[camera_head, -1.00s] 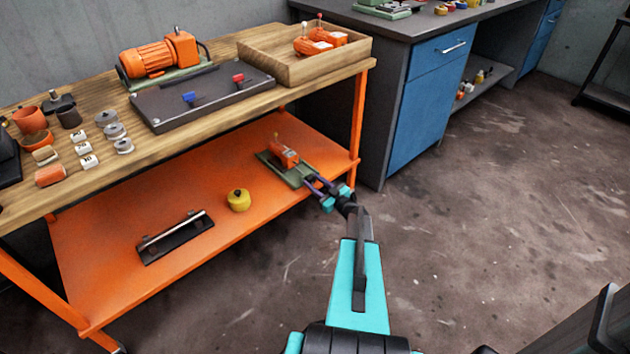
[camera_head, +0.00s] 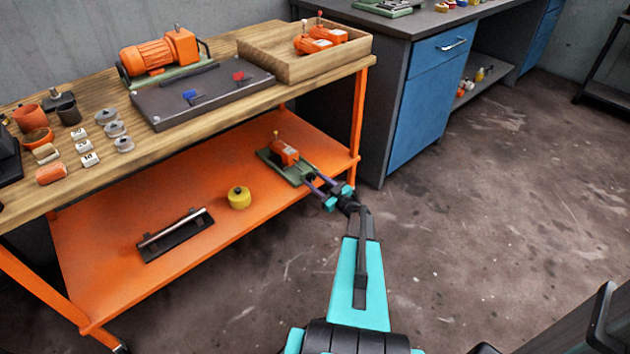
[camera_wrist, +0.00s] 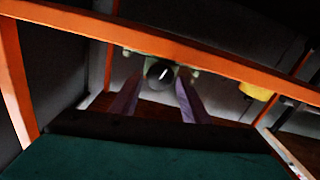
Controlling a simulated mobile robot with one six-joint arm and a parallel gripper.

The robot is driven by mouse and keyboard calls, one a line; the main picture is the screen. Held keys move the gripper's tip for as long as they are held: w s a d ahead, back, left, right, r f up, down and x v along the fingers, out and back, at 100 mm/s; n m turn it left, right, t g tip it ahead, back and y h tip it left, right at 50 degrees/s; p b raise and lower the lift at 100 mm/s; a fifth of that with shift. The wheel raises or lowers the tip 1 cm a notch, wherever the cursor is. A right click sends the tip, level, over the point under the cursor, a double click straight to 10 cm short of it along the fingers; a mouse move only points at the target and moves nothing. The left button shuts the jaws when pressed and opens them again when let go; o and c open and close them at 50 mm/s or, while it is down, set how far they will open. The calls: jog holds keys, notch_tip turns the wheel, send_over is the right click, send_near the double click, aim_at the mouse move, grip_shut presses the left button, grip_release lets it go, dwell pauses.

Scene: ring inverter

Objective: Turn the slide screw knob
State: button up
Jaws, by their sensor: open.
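A slide unit (camera_head: 293,172) with a green base and an orange block sits on the orange lower shelf. In the wrist view a dark round knob (camera_wrist: 159,73) with a light mark faces me, seen below the orange shelf-edge bar. My gripper (camera_head: 314,181) is at the front end of the slide unit, its two purple fingers apart. In the wrist view the fingers of my gripper (camera_wrist: 159,88) point toward the knob, one on each side of it in the picture. I cannot tell whether they touch it.
The orange shelf (camera_head: 120,265) also holds a yellow knobbed object (camera_head: 239,198) and a dark plate with a bar (camera_head: 175,238). The wooden bench top (camera_head: 95,185) is above. A blue-fronted cabinet (camera_head: 425,110) stands to the right. The floor in front is clear.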

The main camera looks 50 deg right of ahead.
jog(key=s+p, duration=0.1)
jog(key=s, duration=1.2)
jog(key=shift+a+p, duration=0.35)
jog(key=shift+a, duration=0.1)
jog(key=shift+w, duration=0.15)
